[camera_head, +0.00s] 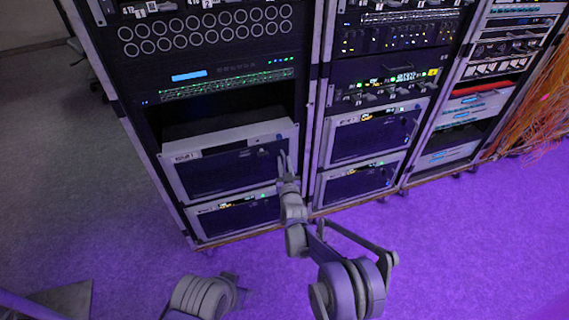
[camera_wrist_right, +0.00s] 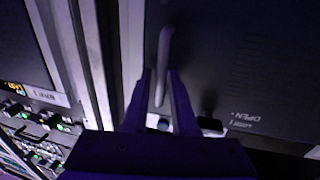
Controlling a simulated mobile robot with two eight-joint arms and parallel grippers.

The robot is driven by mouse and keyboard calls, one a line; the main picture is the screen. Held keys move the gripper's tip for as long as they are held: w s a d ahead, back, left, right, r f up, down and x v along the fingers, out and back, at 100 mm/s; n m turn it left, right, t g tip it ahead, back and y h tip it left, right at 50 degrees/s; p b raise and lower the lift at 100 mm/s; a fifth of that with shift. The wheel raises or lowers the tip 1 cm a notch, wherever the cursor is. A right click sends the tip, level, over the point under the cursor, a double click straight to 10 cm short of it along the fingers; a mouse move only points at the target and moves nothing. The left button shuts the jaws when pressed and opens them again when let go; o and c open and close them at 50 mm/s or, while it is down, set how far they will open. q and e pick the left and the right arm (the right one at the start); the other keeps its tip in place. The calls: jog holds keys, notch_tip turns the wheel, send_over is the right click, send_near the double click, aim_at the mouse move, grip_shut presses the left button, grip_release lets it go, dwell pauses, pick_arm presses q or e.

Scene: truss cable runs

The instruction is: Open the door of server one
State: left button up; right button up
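Server one (camera_head: 225,172) is a box with a light frame and a dark front door, low in the left rack. A small label at its upper left seems to read server 1, and its door looks shut. A pale bar handle (camera_wrist_right: 164,52) stands on the dark door panel (camera_wrist_right: 235,60) in the right wrist view. My right gripper (camera_head: 284,161) is at the right side of the server front. In the wrist view its fingers (camera_wrist_right: 160,76) stand on either side of the handle, with a small gap showing. My left gripper is out of view.
A similar server (camera_head: 240,216) sits directly below. The middle rack (camera_head: 370,135) stands close on the right, with two more boxes. Orange cables (camera_head: 540,105) hang at far right. The floor (camera_head: 460,250) before the racks is clear.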

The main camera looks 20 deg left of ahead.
grip_shut()
dwell(1.4)
